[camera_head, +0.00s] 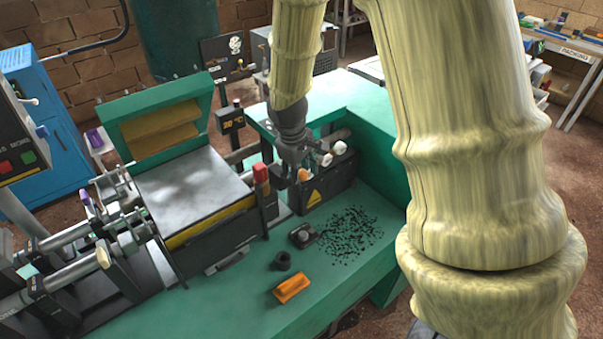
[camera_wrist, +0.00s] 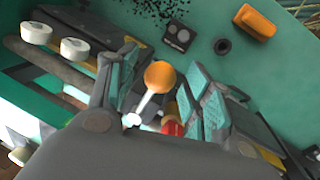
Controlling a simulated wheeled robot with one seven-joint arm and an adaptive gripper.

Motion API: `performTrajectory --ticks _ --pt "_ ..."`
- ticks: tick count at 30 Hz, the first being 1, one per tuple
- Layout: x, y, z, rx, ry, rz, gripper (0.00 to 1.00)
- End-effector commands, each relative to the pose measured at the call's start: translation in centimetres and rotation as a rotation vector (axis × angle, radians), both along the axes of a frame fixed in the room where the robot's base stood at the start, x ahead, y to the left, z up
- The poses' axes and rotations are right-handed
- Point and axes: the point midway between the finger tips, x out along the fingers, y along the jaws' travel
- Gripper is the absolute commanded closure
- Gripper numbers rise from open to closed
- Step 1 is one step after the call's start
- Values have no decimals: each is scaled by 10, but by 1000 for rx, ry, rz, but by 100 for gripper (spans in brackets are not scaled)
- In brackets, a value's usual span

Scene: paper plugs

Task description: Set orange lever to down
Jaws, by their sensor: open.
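The orange lever shows in the wrist view as a round orange knob (camera_wrist: 160,76) on a short white stem, slanting up and right from its base. My gripper (camera_wrist: 163,92) is open, with a teal-padded finger on either side of the knob. There is a visible gap on both sides, and I cannot see contact. In the head view my gripper (camera_head: 294,174) is low at the left end of a black box (camera_head: 325,192) with a yellow warning triangle. There the lever is mostly hidden by the gripper, and I cannot tell its up or down setting.
Two white-capped knobs (camera_wrist: 74,48) stand left of the gripper in the wrist view. A red-topped post (camera_head: 261,173) is close on its left in the head view. An orange block (camera_head: 292,288), a black ring (camera_head: 282,260) and dark pellets (camera_head: 350,230) lie on the green table.

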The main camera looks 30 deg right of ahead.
Motion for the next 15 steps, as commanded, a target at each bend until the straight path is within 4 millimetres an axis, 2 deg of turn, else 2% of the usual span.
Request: performTrajectory --ticks 6,15 --pt "0 -2 -10 0 0 0 49" --pt "0 -3 -11 0 -1 -1 49"
